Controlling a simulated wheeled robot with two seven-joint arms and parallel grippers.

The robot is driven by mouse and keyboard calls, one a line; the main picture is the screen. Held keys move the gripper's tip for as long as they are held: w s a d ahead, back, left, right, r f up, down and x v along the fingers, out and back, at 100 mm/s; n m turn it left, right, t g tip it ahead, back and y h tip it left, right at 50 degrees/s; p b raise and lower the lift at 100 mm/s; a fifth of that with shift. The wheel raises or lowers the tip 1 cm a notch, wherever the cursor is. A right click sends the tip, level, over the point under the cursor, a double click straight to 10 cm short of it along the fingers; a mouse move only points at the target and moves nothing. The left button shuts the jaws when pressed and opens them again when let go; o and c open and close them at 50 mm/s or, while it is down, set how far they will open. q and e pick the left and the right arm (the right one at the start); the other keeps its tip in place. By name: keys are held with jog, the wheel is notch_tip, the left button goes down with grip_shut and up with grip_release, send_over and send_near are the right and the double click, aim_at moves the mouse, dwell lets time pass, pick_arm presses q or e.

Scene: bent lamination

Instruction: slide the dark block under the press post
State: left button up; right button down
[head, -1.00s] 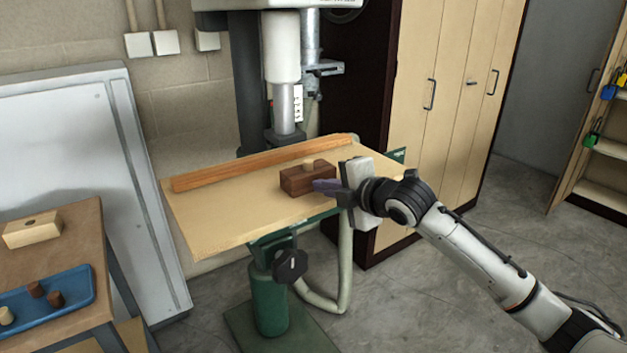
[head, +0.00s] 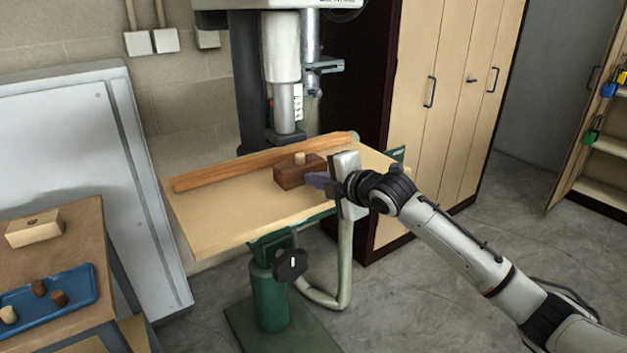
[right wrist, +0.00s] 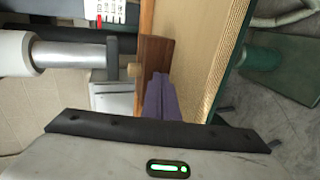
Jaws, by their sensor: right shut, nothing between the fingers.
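The dark block (head: 291,178) lies on the pale board of the press table. A short light peg (head: 299,159) stands up from its top. My right gripper (head: 317,180) is shut and empty, its purple fingers at the block's right end, touching or nearly so. In the right wrist view the fingers (right wrist: 161,100) point at the block (right wrist: 154,55). The grey press post (head: 285,108) hangs above and behind the block, up and left of the peg in the head view. My left gripper is not in view.
A long wooden fence (head: 225,172) crosses the board (head: 225,215) right behind the block; I cannot tell if they touch. The board left of the block is clear. A side table at left holds a pale block (head: 34,229) and a blue tray (head: 84,287) with several pegs.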

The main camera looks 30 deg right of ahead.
aim_at(307, 172)
jog(key=shift+w+a+p, duration=0.15)
jog(key=shift+w+p, duration=0.2)
jog(key=shift+w, duration=1.7)
jog(key=shift+w+a, duration=0.1)
jog(key=shift+w, duration=1.25)
jog(key=shift+s+r+p, duration=0.15)
jog(key=shift+s+p, duration=0.25)
jog(key=shift+p, duration=0.1)
jog(key=p+v, duration=0.2)
jog(key=v, duration=0.1)
jog(key=shift+s+f, duration=0.3)
jog(key=shift+s, duration=0.05)
jog(key=shift+s+f, duration=0.1)
jog(key=shift+s, duration=0.3)
jog(key=shift+f+v, duration=0.2)
jog(key=shift+v, duration=0.75)
jog(key=shift+f+v, duration=0.2)
jog(key=shift+v, duration=0.75)
jog(key=shift+s, duration=0.15)
